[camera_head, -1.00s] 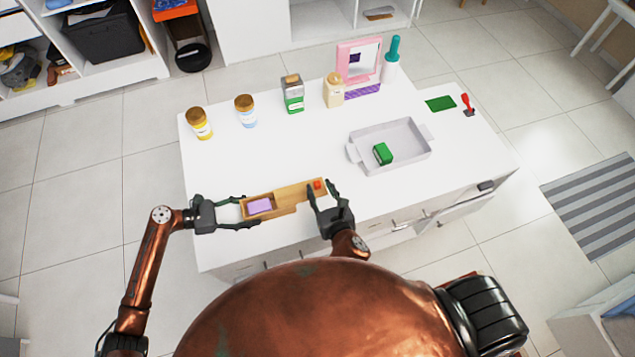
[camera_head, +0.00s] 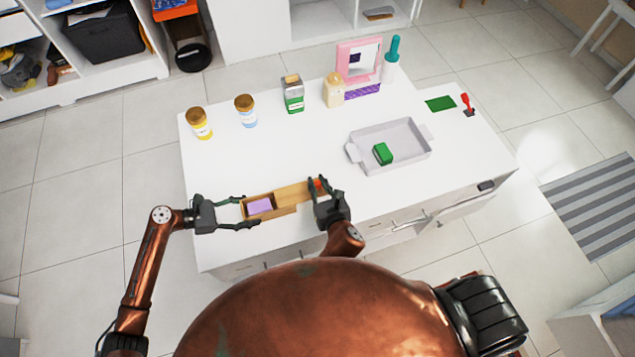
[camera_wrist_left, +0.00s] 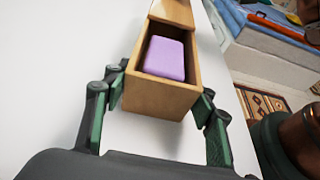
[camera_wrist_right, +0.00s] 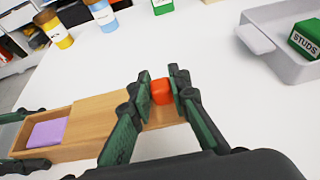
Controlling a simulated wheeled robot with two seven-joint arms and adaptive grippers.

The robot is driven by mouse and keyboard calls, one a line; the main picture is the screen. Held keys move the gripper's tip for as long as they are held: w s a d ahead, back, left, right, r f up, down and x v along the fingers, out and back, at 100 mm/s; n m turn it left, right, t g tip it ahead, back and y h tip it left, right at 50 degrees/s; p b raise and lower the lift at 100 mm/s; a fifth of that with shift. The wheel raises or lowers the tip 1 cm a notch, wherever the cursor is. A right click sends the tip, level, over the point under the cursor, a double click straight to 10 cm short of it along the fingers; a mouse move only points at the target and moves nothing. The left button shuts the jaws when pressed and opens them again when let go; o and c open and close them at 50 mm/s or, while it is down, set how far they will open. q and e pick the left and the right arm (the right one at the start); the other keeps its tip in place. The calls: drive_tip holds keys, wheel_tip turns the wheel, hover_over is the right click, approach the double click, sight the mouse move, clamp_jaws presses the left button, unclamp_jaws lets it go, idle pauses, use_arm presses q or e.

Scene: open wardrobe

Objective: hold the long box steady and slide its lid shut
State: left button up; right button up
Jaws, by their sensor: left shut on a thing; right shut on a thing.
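The long wooden box (camera_head: 284,211) lies near the table's front edge, its left part open. A purple block (camera_head: 260,206) shows inside; it also shows in the left wrist view (camera_wrist_left: 165,58). The wooden lid (camera_head: 291,193) covers the box's right part and sticks out past its right end. A red knob (camera_wrist_right: 161,91) stands near the lid's right end. My left gripper (camera_head: 250,212) is shut on the box's left end, one finger on each side wall. My right gripper (camera_head: 320,184) is shut on the red knob, one finger on each side.
A grey tray (camera_head: 360,164) with a green box (camera_head: 382,153) stands to the right.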

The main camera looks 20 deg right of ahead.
sight(283, 197)
clamp_jaws()
drive_tip(key=a, duration=1.1)
drive_tip(key=shift+a, duration=0.3)
drive_tip(key=o, duration=0.6)
unclamp_jaws()
drive_tip(key=shift+o, duration=0.8)
drive_tip(key=v, duration=0.7)
drive_tip(key=shift+s, duration=0.15)
